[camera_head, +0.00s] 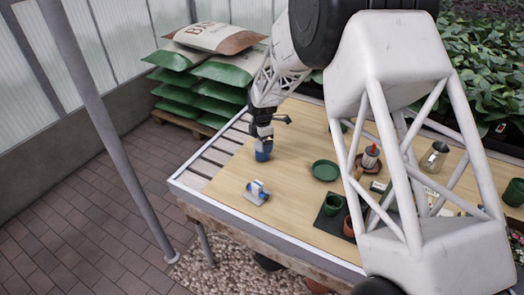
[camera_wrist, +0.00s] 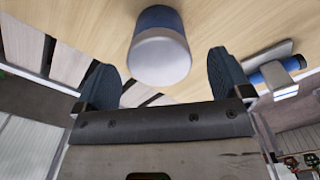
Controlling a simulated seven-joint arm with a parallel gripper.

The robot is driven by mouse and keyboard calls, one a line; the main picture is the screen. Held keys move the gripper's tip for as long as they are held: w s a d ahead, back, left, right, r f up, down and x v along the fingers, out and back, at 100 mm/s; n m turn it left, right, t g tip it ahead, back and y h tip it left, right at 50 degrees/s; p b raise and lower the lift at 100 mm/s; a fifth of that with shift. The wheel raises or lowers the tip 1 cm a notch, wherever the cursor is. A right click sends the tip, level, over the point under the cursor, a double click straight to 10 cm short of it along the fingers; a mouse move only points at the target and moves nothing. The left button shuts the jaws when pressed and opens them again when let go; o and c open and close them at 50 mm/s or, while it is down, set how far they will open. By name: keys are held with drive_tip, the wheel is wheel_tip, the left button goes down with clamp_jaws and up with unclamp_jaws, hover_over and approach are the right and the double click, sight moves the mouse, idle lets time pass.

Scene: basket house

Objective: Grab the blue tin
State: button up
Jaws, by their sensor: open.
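The blue tin (camera_head: 263,155) stands on the wooden tabletop near its left edge, with its upper part hidden by my gripper (camera_head: 263,138), which is directly over it. In the wrist view the tin (camera_wrist: 160,45) shows a blue side and a pale grey end facing the camera. My gripper (camera_wrist: 164,82) is open, with one dark finger on each side of the tin's near end. Gaps show between the fingers and the tin, so neither appears to touch it.
A blue and white object (camera_head: 256,193) lies nearby; it also shows beside the right finger in the wrist view (camera_wrist: 275,73). A green plate (camera_head: 325,170), a dark tray (camera_head: 328,225) with pots, and a metal jug (camera_head: 434,157) stand farther right. Bare tabletop surrounds the tin.

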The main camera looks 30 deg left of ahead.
drive_tip(key=shift+w+f, duration=0.1)
drive_tip(key=shift+f, duration=2.5)
drive_tip(key=c, duration=1.1)
drive_tip(key=shift+o, duration=0.2)
drive_tip(key=shift+r, duration=0.1)
drive_tip(key=shift+r, duration=4.95)
